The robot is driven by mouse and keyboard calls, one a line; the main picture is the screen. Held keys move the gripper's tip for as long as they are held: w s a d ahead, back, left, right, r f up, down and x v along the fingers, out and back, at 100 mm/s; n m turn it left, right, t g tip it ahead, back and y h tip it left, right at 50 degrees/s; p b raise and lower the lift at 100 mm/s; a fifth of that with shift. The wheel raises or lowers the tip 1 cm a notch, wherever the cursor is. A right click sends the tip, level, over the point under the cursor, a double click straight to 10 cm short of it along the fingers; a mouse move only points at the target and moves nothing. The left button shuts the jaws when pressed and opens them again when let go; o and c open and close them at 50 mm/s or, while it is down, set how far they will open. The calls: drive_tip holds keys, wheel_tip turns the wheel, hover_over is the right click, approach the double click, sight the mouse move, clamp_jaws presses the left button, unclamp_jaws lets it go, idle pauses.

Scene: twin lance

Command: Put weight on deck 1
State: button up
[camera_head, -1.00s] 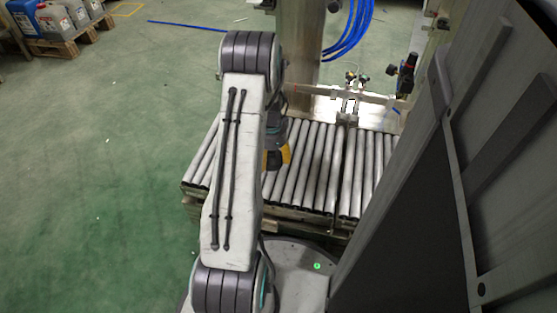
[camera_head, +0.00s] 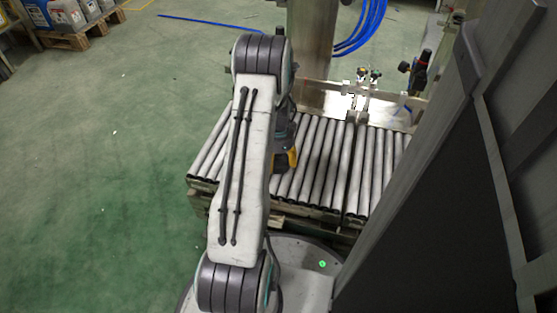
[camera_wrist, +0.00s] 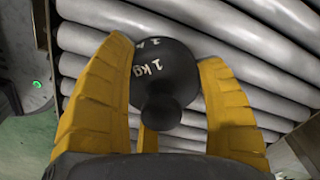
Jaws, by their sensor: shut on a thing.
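The weight (camera_wrist: 170,70) is dark, rounded and marked "1 kg", with a round knob towards the camera in the wrist view. My gripper (camera_wrist: 165,95) has yellow fingers on both sides of the weight and is shut on it. In the head view, only a small yellow part of my gripper (camera_head: 284,160) shows beside my arm, over the roller deck (camera_head: 330,165); the weight is hidden there. Rollers also fill the background of the wrist view (camera_wrist: 255,85). I cannot tell whether the weight touches the rollers. No deck number is readable.
A metal column (camera_head: 314,50) and a valve fitting (camera_head: 362,85) stand behind the rollers. A large grey panel (camera_head: 440,200) blocks the right side. A pallet with jugs (camera_head: 75,35) is at the upper left. The green floor on the left is clear.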

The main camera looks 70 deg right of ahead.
drive_tip(key=o, duration=1.3)
drive_tip(key=shift+f, duration=0.1)
drive_tip(key=shift+c, duration=0.2)
wheel_tip(320, 180, up, 12)
drive_tip(key=p, duration=0.5)
drive_tip(key=shift+a, duration=0.1)
drive_tip(key=shift+r, duration=0.2)
